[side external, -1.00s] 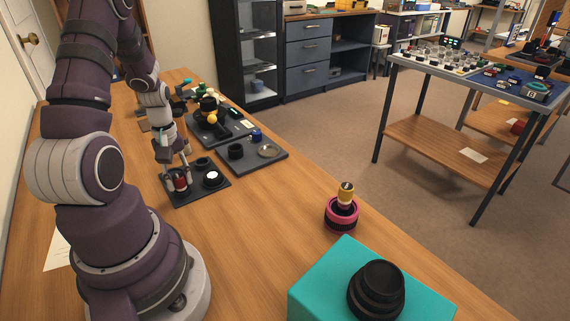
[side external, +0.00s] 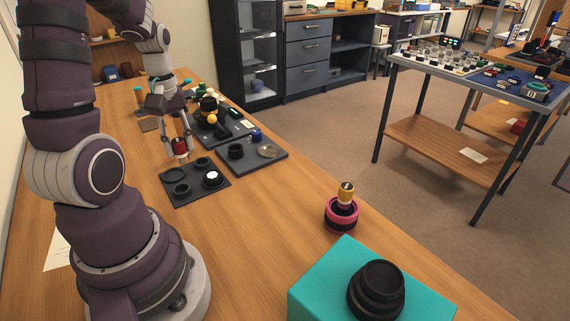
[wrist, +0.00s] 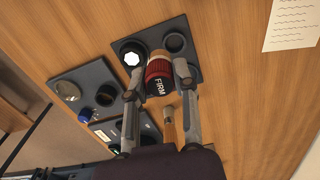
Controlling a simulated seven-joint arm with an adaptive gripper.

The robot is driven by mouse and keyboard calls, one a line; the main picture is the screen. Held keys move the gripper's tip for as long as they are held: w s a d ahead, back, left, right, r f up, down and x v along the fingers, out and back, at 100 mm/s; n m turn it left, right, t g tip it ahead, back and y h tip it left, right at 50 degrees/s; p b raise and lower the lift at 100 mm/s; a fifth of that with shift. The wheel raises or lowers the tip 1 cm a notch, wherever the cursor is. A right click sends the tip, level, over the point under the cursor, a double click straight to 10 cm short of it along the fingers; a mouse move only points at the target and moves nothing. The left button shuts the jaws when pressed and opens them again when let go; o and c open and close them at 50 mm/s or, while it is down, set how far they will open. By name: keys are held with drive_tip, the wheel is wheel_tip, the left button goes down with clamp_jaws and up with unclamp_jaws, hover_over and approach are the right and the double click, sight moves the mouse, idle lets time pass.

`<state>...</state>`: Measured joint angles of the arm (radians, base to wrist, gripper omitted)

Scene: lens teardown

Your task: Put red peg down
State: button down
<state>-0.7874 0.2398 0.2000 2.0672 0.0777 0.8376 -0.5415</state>
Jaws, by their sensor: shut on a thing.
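My gripper (side external: 180,152) is shut on the red peg (side external: 180,146). In the side view it holds the peg in the air above the back-left part of a black tray (side external: 200,194). The wrist view shows the peg (wrist: 158,70) between the two fingers, with a dark band marked "FIRM". The tray has dark round sockets or rings (side external: 181,189) and a black part with a white top (side external: 212,178). The peg's lower end is partly hidden by the fingers in the side view.
A second black tray (side external: 238,167) lies to the right with a black cylinder, a blue knob and a clear disc. A third tray (side external: 238,128) is behind it. A pink-and-gold part (side external: 342,210) and a teal block (side external: 330,278) stand nearer the camera. Wood between is clear.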

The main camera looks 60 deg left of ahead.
drive_tip(key=d+f+m, duration=0.1)
drive_tip(key=d+m, duration=0.1)
drive_tip(key=d, duration=0.2)
drive_tip(key=w+d+f+m, duration=0.1)
drive_tip(key=d+m, duration=0.2)
drive_tip(key=d, duration=0.1)
drive_tip(key=d+f+m, duration=0.2)
drive_tip(key=d, duration=0.3)
drive_tip(key=shift+w, duration=0.3)
drive_tip(key=shift+w+d+f+m, duration=0.15)
drive_tip(key=shift+d+m, duration=0.1)
drive_tip(key=shift+m, duration=0.15)
drive_tip(key=w+a, duration=0.1)
drive_tip(key=w, duration=0.3)
drive_tip(key=w+a+f, duration=0.1)
drive_tip(key=w+a, duration=0.1)
drive_tip(key=w, duration=0.3)
drive_tip(key=w+a, duration=0.1)
drive_tip(key=w, duration=0.4)
drive_tip(key=shift+a+f, duration=0.15)
drive_tip(key=shift+f, duration=0.1)
drive_tip(key=shift+w+f, duration=0.15)
drive_tip(key=shift+f, duration=0.75)
drive_tip(key=shift+w+f, duration=0.15)
drive_tip(key=shift+f, duration=0.7)
drive_tip(key=shift+f, duration=0.15)
drive_tip(key=c, duration=0.9)
unclamp_jaws()
